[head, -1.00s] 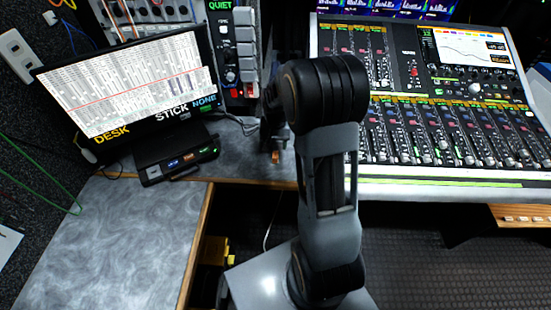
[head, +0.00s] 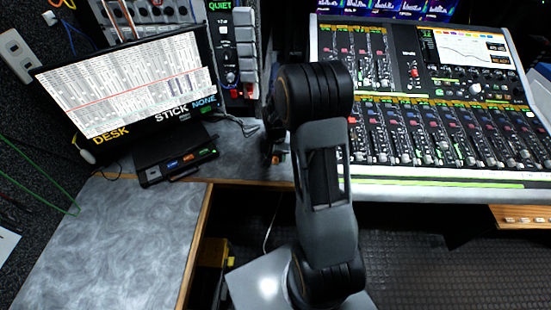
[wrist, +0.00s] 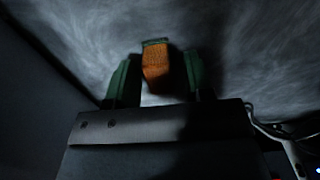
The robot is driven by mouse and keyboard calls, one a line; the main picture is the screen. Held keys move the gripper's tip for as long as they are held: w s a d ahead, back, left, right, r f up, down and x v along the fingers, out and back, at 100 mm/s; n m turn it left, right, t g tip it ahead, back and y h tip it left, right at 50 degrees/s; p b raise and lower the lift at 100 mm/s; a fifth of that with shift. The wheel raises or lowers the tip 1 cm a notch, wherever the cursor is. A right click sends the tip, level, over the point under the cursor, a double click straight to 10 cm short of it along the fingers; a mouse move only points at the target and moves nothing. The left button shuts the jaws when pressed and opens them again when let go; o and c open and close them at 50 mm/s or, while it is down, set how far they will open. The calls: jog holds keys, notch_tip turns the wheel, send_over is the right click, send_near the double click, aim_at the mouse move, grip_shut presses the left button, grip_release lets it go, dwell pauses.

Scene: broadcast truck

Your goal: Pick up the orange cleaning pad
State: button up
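The orange cleaning pad (wrist: 156,72) shows in the wrist view as a small orange block with a dark green far edge, on the grey mottled desk surface. My gripper (wrist: 158,80) is open, with one green finger to the left of the pad and one to the right. A gap shows on each side, so the fingers do not appear to touch it. In the head view my gripper (head: 276,155) is low at the desk, mostly behind my own arm, and the pad cannot be made out clearly there.
The mixing console (head: 440,130) stands right of my arm. A monitor (head: 130,85) and a small black box with lit buttons (head: 178,160) stand to the left. Cables (wrist: 280,132) lie right of the gripper. The left desk (head: 110,240) is clear.

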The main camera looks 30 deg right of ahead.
grip_shut()
jog(key=shift+r, duration=0.1)
jog(key=shift+r, duration=0.5)
notch_tip(320, 180, up, 2)
jog(key=shift+r, duration=0.25)
jog(key=s+r+p, duration=0.1)
jog(key=s+r, duration=0.8)
jog(key=s, duration=0.5)
jog(key=shift+r, duration=0.15)
